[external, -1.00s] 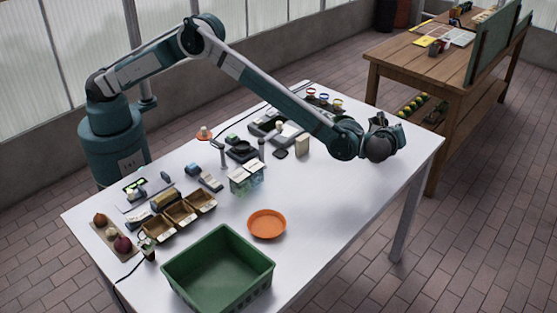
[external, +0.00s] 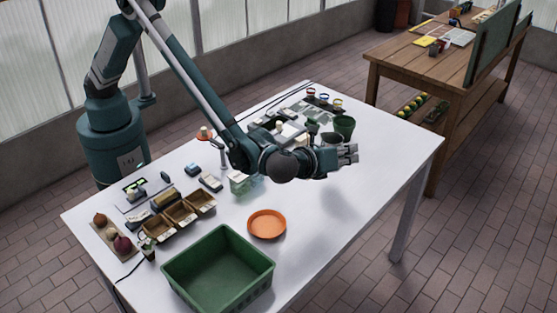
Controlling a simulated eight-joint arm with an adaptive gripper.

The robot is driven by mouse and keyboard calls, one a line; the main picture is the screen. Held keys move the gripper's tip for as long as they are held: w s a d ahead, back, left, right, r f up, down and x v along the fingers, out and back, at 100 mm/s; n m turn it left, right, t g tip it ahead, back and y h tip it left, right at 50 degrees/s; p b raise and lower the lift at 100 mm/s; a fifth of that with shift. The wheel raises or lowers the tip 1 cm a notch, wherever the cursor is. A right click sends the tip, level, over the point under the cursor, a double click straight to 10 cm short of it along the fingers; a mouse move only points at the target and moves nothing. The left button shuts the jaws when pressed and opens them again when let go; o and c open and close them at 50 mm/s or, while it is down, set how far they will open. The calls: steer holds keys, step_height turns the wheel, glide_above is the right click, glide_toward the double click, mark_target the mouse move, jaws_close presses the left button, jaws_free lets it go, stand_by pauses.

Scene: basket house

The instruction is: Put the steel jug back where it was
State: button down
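A small grey rounded vessel (external: 331,137), possibly the steel jug, stands on the white table just behind my gripper in the external view. Its lower part is hidden by my gripper, so I cannot tell for certain what it is. My gripper (external: 352,153) is low over the right half of the table, its fingers pointing right. The fingers look apart with nothing between them. It appears in front of the vessel; I cannot tell whether they touch.
A dark green pot (external: 345,124) stands behind the grey vessel. An orange dish (external: 267,223) and a green crate (external: 218,270) are at the front. Wooden trays (external: 180,212) are at the left. The table's right part is clear. My forearm covers some middle items.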

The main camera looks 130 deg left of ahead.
steer(key=s+d+r+m+t, duration=0.1)
steer(key=s+d, duration=0.2)
steer(key=d, duration=0.6)
steer(key=shift+s+r+t, duration=0.3)
steer(key=shift+s+r, duration=0.05)
step_height(320, 180, down, 6)
steer(key=shift+b, duration=0.45)
steer(key=shift+f, duration=0.15)
steer(key=shift+f+b, duration=0.5)
steer(key=shift+f, duration=1.35)
steer(key=shift+f, duration=0.1)
steer(key=c, duration=3)
jaws_free()
steer(key=o, duration=0.4)
